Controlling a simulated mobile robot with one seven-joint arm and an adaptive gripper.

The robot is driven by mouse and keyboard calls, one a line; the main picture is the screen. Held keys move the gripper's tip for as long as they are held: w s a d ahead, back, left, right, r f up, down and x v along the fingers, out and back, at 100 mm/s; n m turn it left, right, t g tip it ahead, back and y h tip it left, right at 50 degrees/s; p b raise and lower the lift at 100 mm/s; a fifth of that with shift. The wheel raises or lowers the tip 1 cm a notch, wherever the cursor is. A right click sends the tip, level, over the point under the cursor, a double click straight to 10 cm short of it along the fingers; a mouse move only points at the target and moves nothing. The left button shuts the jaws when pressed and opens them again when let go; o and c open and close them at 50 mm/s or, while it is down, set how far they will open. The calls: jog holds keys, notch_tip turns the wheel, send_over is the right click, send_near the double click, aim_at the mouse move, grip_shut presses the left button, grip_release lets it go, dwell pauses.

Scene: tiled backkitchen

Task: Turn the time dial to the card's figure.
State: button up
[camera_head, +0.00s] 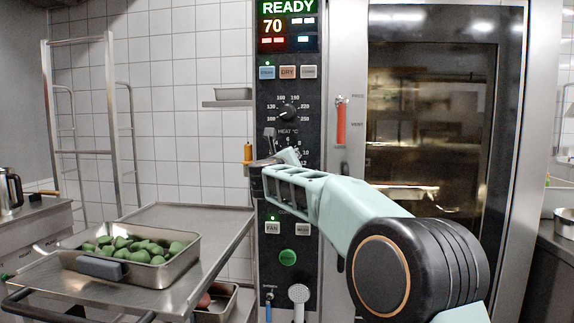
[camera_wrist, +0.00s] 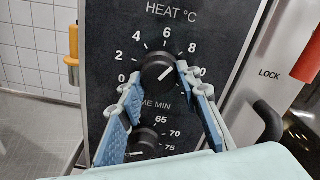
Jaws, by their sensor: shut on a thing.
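The time dial (camera_wrist: 154,68) is a round black knob with a white pointer line, on the black panel. Figures from 0 to 10 ring it, and part of the "TIME MIN" label shows below. Its pointer slants up and right, roughly towards the 8; I cannot tell the exact setting. My gripper (camera_wrist: 158,79) is shut on this dial, one finger on each side. In the head view my gripper (camera_head: 279,158) reaches the panel and mostly hides the dial. I cannot make out a card in either view.
The heat dial (camera_head: 288,113) sits above, and another dial (camera_wrist: 146,138) lies below between my fingers. A red door handle (camera_head: 341,122) is to the right, beside the glass oven door (camera_head: 430,130). A trolley with a pan (camera_head: 185,248) of green items stands left.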

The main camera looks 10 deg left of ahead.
jog(key=shift+d+r+m+b, duration=0.1)
jog(key=shift+r+m+b, duration=0.2)
jog(key=shift+m, duration=0.3)
jog(key=o, duration=1.1)
jog(key=shift+w+f, duration=0.1)
jog(key=shift+f, duration=0.1)
jog(key=s, duration=1.2)
jog(key=shift+a, duration=0.3)
